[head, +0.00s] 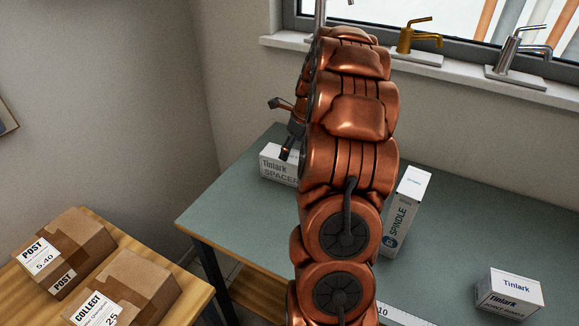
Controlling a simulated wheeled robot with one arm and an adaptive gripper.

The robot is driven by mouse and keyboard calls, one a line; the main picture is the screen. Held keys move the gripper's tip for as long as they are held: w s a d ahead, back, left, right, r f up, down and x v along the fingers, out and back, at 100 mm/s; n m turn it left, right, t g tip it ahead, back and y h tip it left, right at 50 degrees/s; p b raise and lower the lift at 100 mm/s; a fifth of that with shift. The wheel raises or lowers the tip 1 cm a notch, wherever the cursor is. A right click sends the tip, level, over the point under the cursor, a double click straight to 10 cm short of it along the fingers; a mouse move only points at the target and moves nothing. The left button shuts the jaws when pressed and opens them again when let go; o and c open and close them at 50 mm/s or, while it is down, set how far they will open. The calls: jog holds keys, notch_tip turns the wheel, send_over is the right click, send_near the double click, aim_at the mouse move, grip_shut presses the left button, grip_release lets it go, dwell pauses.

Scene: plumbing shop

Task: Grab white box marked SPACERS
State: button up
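The white box marked "Tinlark SPACE…" (272,175) stands on the far left part of the green-grey bench top. The end of its word and its right side are hidden behind my copper-coloured arm. My gripper (277,130) is dark and shows just above the box, left of the arm. Its fingers look spread apart, one up to the left and one lower near the box's top edge. Nothing shows between them. I cannot tell whether the lower finger is in front of the box or touching it.
A tall white SPINDLE box (407,212) stands right of my arm on the bench (450,235). Another white Tinlark box (510,294) is at the front right. Taps (418,38) stand on the window sill behind. Cardboard parcels (75,245) lie on a wooden table at left.

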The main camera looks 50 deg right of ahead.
aim_at(272, 168)
jog(key=shift+d+p+x, duration=0.2)
jog(key=shift+p+x, duration=0.6)
jog(key=shift+x, duration=1.1)
jog(key=shift+d+p+x, duration=0.2)
jog(key=shift+p+x, duration=0.6)
jog(key=shift+x, duration=1.1)
jog(key=shift+s, duration=0.15)
jog(key=c, duration=1.5)
jog(key=shift+o, duration=0.2)
